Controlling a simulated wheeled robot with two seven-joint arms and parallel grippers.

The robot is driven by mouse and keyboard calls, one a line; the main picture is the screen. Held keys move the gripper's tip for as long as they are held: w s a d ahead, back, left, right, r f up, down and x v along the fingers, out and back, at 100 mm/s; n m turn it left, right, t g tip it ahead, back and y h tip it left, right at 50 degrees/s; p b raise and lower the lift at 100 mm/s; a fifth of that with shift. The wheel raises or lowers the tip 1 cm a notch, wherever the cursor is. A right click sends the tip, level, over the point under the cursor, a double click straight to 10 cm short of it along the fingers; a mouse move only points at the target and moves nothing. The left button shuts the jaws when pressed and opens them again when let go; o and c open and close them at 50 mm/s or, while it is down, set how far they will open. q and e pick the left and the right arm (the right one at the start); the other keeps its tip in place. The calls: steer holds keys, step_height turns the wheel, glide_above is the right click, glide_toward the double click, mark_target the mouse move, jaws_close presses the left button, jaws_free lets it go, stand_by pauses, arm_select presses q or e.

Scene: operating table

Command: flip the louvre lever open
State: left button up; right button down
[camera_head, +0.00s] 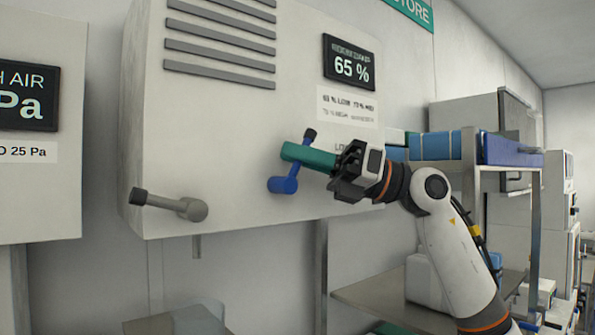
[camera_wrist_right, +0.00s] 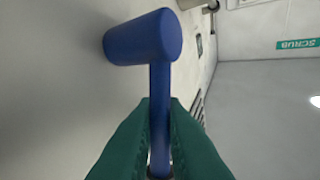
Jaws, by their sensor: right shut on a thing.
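A blue lever (camera_head: 284,185) sits on the front of the pale wall cabinet, below a partly hidden label that starts "LO". Its arm slants up and slightly right from a round blue hub to a dark knob (camera_head: 310,134). My right gripper (camera_head: 295,153) reaches in from the right, and its green fingers are shut on the lever arm between hub and knob. In the right wrist view the blue lever (camera_wrist_right: 160,85) runs from its hub down between the two green fingers (camera_wrist_right: 160,145). The knob is hidden there. My left gripper is not in view.
A grey lever (camera_head: 180,206) with a black knob sits at the cabinet's lower left. Grey louvre slats (camera_head: 220,45) and a "65 %" display (camera_head: 349,63) are above. A shelf with blue boxes (camera_head: 437,146) stands right of the cabinet, behind my right arm.

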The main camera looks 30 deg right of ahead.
steer(key=c, duration=1.8)
jaws_free()
steer(key=shift+d, duration=0.15)
steer(key=shift+b+v, duration=2.4)
steer(key=shift+v, duration=3.55)
